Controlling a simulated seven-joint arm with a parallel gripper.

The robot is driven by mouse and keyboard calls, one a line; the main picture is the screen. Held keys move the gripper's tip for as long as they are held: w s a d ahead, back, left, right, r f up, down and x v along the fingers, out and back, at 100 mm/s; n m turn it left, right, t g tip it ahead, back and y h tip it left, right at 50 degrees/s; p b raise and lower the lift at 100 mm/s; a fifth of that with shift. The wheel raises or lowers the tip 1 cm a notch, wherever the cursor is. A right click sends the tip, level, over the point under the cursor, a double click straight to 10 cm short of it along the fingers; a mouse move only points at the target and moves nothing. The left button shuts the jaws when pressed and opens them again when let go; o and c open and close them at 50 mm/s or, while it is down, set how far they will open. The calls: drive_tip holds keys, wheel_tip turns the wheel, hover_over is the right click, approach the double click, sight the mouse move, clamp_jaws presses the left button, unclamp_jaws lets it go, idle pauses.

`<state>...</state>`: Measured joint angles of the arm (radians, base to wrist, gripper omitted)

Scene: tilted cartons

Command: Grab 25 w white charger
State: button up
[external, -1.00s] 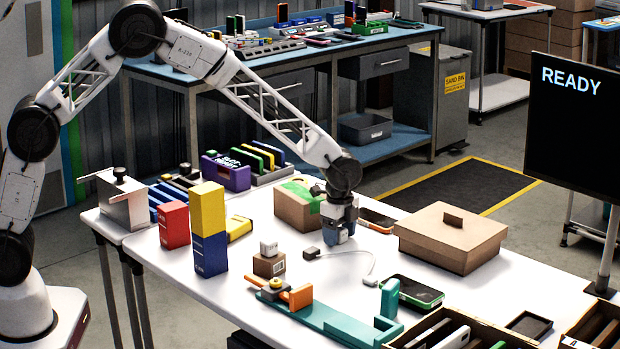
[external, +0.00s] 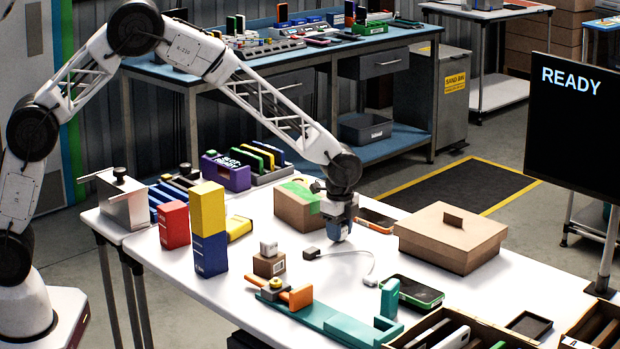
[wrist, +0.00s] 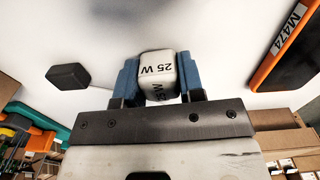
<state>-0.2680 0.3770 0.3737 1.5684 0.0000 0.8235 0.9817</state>
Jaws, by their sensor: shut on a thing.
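The white charger (wrist: 158,68), marked "25 W", sits between the two blue fingers of my gripper (wrist: 157,82) in the wrist view. The fingers are shut on its sides. In the external view my gripper (external: 339,232) points down at the white table, in front of a cardboard box with green tape. The charger is hidden by the fingers there. I cannot tell whether it touches the table.
A lidded carton (external: 451,238) stands farther right. A small white cube (external: 268,248) sits on a little brown box (external: 269,264).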

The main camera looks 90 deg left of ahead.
drive_tip(key=shift+r, duration=0.5)
drive_tip(key=shift+s+r, duration=0.2)
drive_tip(key=shift+r, duration=0.7)
drive_tip(key=s+d, duration=0.1)
drive_tip(key=s, duration=0.4)
drive_tip(key=s+d+r, duration=0.1)
drive_tip(key=s, duration=0.4)
drive_tip(key=s+d, duration=0.2)
drive_tip(key=s, duration=0.3)
drive_tip(key=shift+r, duration=0.15)
